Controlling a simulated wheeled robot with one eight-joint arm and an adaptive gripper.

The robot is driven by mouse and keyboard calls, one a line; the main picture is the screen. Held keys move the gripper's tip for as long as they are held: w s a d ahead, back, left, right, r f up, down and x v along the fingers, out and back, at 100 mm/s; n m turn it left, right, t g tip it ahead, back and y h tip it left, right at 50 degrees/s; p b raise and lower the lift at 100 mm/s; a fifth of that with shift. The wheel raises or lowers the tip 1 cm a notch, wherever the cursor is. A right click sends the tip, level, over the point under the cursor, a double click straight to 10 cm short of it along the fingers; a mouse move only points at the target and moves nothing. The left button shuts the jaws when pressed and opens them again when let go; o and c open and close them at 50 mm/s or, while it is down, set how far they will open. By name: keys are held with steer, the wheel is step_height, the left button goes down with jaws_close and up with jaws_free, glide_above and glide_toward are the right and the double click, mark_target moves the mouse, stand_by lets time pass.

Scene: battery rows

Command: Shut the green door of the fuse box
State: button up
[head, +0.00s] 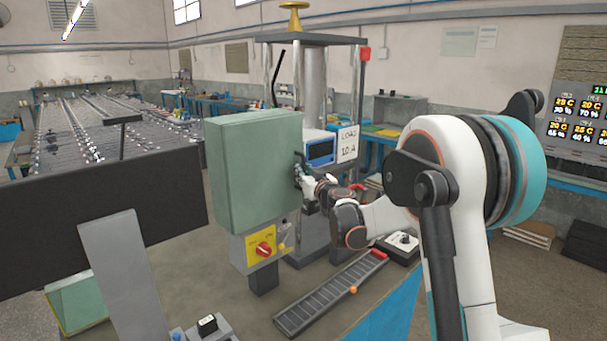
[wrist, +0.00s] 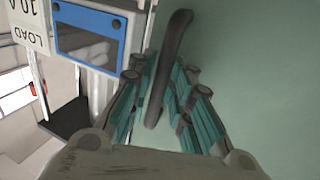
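The green fuse box (head: 262,172) stands on the bench in the middle of the head view. Its broad green door face also fills the right of the wrist view (wrist: 255,65). No inside of the box shows, and I cannot tell whether the door is fully flush. A dark bar handle (wrist: 170,65) stands out from the green face. My gripper (wrist: 158,80) has its teal-padded fingers drawn in on both sides of this handle, which runs between them. In the head view my gripper (head: 303,176) is at the box's right edge, and my arm partly hides the fingers.
A yellow panel with a red knob (head: 263,249) sits below the box. A press frame with a load sign (head: 347,144) stands close behind it. A grey slotted strip (head: 330,293) and a small control box (head: 402,243) lie on the bench to the right. A dark panel (head: 95,215) blocks the left.

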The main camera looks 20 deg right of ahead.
stand_by(0.3)
steer(key=s, duration=0.4)
steer(key=s+d, duration=0.1)
steer(key=s, duration=0.7)
steer(key=shift+d, duration=0.25)
steer(key=s+d+r+m+h, duration=0.2)
steer(key=s+r+m+h, duration=0.15)
steer(key=s+r, duration=0.25)
steer(key=s+f+m+g+h, duration=0.1)
steer(key=s+f+g+h, duration=0.2)
steer(key=s, duration=0.8)
steer(key=s+a+f+n+g+y, duration=0.1)
steer(key=s+a+f+g, duration=0.1)
steer(key=s, duration=0.6)
steer(key=s+a+f+n+g+y, duration=0.1)
steer(key=s+a+f+g+y, duration=0.1)
steer(key=s+a+f, duration=0.3)
steer(key=s+a+f+n+g+y, duration=0.1)
steer(key=s+a+f+g, duration=0.2)
steer(key=s, duration=0.7)
steer(key=shift+s+a+f+g, duration=0.15)
steer(key=shift+s+f+g, duration=0.05)
steer(key=shift+f, duration=0.45)
steer(key=shift+s+a+f+g, duration=0.15)
steer(key=shift+s+f+g, duration=0.05)
steer(key=shift+f, duration=0.4)
